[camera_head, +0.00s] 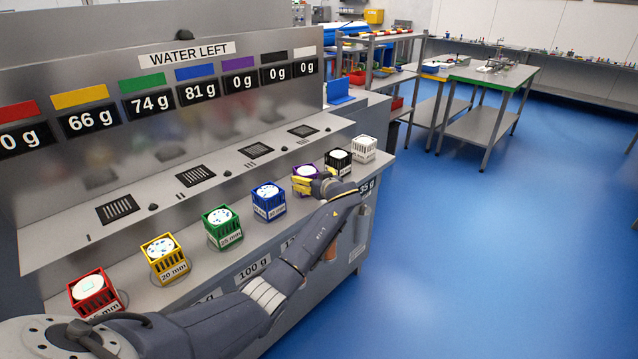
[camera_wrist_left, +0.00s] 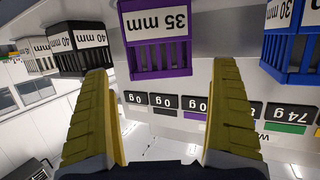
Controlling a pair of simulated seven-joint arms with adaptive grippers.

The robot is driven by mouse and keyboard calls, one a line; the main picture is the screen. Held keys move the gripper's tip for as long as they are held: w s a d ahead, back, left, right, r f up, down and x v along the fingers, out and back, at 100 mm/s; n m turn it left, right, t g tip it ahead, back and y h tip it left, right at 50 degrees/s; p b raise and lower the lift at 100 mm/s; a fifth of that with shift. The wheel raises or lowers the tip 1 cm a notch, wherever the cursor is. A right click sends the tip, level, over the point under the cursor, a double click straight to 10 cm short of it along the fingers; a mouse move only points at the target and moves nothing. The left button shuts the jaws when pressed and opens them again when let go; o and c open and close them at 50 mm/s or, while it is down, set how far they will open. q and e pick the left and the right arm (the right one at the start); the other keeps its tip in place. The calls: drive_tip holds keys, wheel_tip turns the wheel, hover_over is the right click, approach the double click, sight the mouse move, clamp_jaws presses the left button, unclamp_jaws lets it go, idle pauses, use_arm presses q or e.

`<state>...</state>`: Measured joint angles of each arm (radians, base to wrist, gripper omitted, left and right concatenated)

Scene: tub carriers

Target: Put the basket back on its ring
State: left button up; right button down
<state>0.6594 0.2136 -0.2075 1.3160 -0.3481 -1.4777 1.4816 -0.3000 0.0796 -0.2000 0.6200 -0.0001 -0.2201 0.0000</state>
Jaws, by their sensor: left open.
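A row of small slatted baskets stands along the steel counter: red (camera_head: 91,287), yellow (camera_head: 166,265), green (camera_head: 224,236), blue (camera_head: 269,208), purple (camera_head: 297,169), black (camera_head: 338,168) and white (camera_head: 363,155). My left gripper (camera_head: 312,184) has yellow fingers and is at the purple basket, partly covering it. In the left wrist view, which is upside down, the open fingers (camera_wrist_left: 160,72) point toward the purple basket (camera_wrist_left: 160,60), marked 35 mm, with gaps on both sides. My right gripper is not in view.
Behind the baskets is a raised shelf (camera_head: 225,172) with dark square grates. A panel marked WATER LEFT (camera_head: 187,53) reads 0 g under red, purple, black and white. Blue floor (camera_head: 480,260) lies open to the right.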

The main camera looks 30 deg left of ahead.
use_arm(q)
drive_tip(key=s+d+f+m+t+h, duration=0.35)
drive_tip(key=s+d+f+m, duration=0.2)
drive_tip(key=d, duration=0.45)
drive_tip(key=s+d+f+m+t+h, duration=0.2)
drive_tip(key=s+d+f+m+h, duration=0.3)
drive_tip(key=d, duration=0.5)
drive_tip(key=s+d+f+m+g+h, duration=0.15)
drive_tip(key=s+f, duration=0.35)
drive_tip(key=f, duration=0.6)
drive_tip(key=s+f+g, duration=0.2)
drive_tip(key=s+f, duration=0.4)
drive_tip(key=f, duration=0.5)
drive_tip(key=s+d+f+g+h, duration=0.15)
drive_tip(key=s+f, duration=0.35)
drive_tip(key=f, duration=0.6)
drive_tip(key=s+a+f+m+g, duration=0.1)
drive_tip(key=s+f+g, duration=0.1)
drive_tip(key=s+f, duration=0.75)
drive_tip(key=s+f+g, duration=0.2)
drive_tip(key=s+f, duration=0.4)
drive_tip(key=s, duration=0.7)
drive_tip(key=s+a+f+m+g, duration=0.1)
drive_tip(key=s+f+g, duration=0.1)
drive_tip(key=s+f, duration=0.7)
drive_tip(key=s+f+g, duration=0.1)
drive_tip(key=s+g, duration=0.1)
drive_tip(key=s, duration=1.5)
drive_tip(key=shift+a+f, duration=0.3)
drive_tip(key=shift+a, duration=0.1)
